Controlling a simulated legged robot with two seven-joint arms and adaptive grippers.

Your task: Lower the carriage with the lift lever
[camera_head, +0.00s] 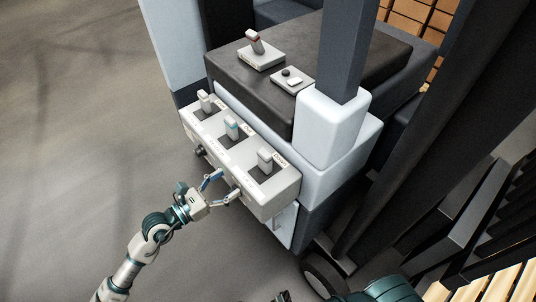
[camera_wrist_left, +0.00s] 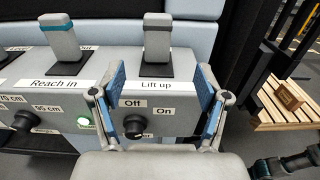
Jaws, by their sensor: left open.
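The lift lever (camera_head: 265,160) is the right one of three upright levers on the pale sloping control panel (camera_head: 284,188). In the left wrist view the lift lever (camera_wrist_left: 157,42) stands grey on a black plate behind the "Lift up" label (camera_wrist_left: 160,85). My left gripper (camera_head: 227,187) is open and empty in front of the panel's front face. In the left wrist view its blue-padded fingers (camera_wrist_left: 160,95) spread either side of the label and the knob below, apart from the lever. A small dark piece at the bottom edge of the head view may belong to my right gripper.
The reach lever (camera_wrist_left: 61,42) with a blue band stands left of the lift lever; another lever (camera_head: 206,101) is farther left. Black knobs (camera_wrist_left: 135,126) protrude from the front face. A dark mast (camera_head: 347,45) rises behind. Open floor (camera_head: 80,130) lies left.

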